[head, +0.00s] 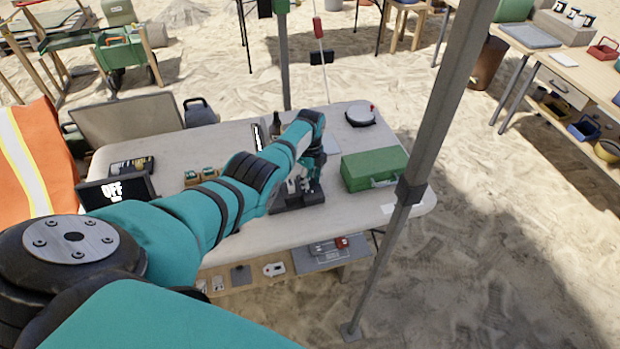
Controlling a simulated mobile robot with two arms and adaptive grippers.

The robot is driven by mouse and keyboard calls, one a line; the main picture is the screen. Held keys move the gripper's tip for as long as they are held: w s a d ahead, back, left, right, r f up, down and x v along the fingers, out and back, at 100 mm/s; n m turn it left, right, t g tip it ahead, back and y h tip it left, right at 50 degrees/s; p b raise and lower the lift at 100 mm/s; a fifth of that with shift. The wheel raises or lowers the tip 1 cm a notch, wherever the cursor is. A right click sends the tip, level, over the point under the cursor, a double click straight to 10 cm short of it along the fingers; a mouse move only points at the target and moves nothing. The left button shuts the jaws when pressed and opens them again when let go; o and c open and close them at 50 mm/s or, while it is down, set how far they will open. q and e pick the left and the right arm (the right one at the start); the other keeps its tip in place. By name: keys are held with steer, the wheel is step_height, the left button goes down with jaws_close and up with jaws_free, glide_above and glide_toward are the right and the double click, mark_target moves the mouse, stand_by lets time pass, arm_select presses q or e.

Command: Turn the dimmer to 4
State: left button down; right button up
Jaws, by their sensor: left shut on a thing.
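My left arm reaches from the left across the white table (130,157). My left gripper (297,186) points down at a low dark unit (312,201) near the middle of the table, which looks like the dimmer. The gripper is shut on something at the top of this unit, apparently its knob. The fingers and wrist hide the knob, and I cannot read any scale or setting. A black display (112,191) at the table's left shows "OFF", its lower part covered by my arm. My right gripper is out of view.
A green case (374,167) stands just right of the unit. A round white-topped device (360,115) and a brown bottle (277,125) stand behind. A grey metal post (432,115) rises at the table's right. A lower shelf (240,290) holds small items.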

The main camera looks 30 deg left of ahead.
mark_target(310, 181)
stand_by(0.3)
arm_select(q)
steer(key=c, duration=1.1)
jaws_free()
steer(key=shift+o, duration=0.2)
step_height(310, 181, up, 12)
